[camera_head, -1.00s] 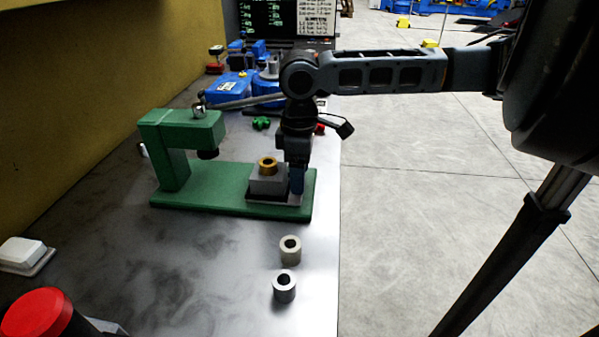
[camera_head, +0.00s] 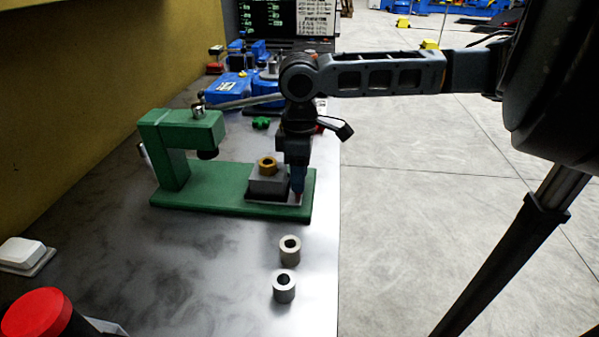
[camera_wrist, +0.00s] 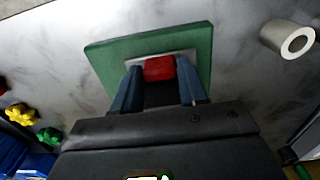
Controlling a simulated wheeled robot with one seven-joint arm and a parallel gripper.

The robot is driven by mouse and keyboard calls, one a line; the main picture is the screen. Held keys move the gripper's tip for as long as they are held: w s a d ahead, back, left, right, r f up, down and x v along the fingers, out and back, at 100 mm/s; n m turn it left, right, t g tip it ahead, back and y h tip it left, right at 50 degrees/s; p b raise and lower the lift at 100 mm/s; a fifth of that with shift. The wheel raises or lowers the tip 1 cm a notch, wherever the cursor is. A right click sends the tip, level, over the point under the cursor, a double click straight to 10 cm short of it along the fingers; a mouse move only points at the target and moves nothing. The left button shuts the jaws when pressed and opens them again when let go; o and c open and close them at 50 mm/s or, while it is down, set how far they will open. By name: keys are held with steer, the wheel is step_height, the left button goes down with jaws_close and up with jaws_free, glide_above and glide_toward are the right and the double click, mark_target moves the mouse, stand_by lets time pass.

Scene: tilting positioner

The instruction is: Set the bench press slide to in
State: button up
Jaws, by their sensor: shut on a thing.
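The green bench press (camera_head: 172,172) stands on the metal bench, with its overhanging head and ram at the left. Its slide, a grey block (camera_head: 268,186) on a pale plate, sits near the right end of the green base, out to the right of the ram. A brass ring (camera_head: 267,165) rests on top of the block. My gripper (camera_head: 297,190) points down at the slide's right end. In the wrist view its blue fingers are shut on the slide's red handle (camera_wrist: 159,68). The block is hidden in the wrist view.
Two steel bushings (camera_head: 290,249) (camera_head: 284,287) stand on the bench in front of the press. A white switch box (camera_head: 24,254) and a red-topped item (camera_head: 35,313) are at the left.

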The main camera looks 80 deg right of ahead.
mark_target(259, 169)
steer(key=shift+w, duration=0.1)
jaws_close()
steer(key=shift+w+a, duration=0.1)
steer(key=shift+w, duration=0.25)
steer(key=w, duration=0.2)
steer(key=w+p, duration=0.1)
steer(key=w, duration=0.5)
steer(key=shift+a+p, duration=0.25)
steer(key=shift+p, duration=0.15)
steer(key=o, duration=1.2)
jaws_free()
steer(key=shift+r, duration=3.95)
steer(key=shift+w, duration=0.1)
